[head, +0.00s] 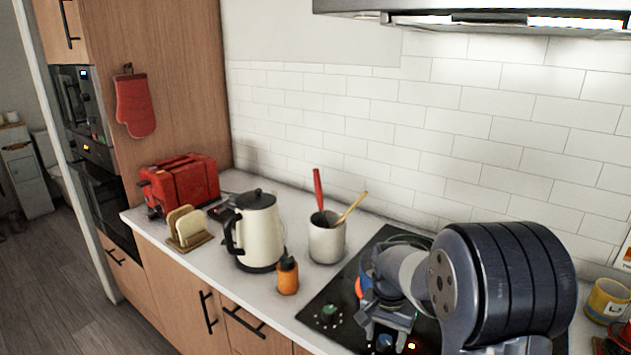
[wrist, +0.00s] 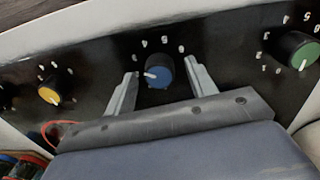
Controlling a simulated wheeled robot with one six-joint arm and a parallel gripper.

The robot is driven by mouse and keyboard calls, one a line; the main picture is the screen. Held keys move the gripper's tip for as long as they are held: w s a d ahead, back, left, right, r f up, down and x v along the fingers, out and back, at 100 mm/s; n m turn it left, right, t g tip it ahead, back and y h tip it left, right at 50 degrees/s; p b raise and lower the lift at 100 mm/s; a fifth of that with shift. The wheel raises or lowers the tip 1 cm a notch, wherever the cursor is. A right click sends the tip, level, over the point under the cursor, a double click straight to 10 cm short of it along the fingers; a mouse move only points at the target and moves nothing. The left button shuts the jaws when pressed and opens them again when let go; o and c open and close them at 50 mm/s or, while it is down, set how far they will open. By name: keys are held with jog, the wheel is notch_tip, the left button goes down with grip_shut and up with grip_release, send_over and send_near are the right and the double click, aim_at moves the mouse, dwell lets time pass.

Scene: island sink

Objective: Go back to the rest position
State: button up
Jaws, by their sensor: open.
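My gripper (wrist: 161,74) is open, with its two fingers spread on either side of a blue knob (wrist: 158,72) on the cooktop's control strip. I cannot tell whether the fingers touch the knob. Nothing is held in the jaws. In the head view my gripper (head: 393,335) is low over the front part of the black cooktop (head: 340,290), at the end of my folded arm. The blue knob also shows there, small, near the fingers (head: 384,342).
A yellow knob (wrist: 50,93) and a green knob (wrist: 298,52) flank the blue one. Left of the cooktop are a utensil pot (head: 326,240), an orange bottle (head: 288,276), a kettle (head: 257,230), a toast rack (head: 187,228) and a red toaster (head: 184,182). A range hood (head: 480,15) hangs above.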

jog(key=n, duration=0.5)
jog(key=shift+n, duration=0.3)
jog(key=n, duration=0.5)
dwell(0.4)
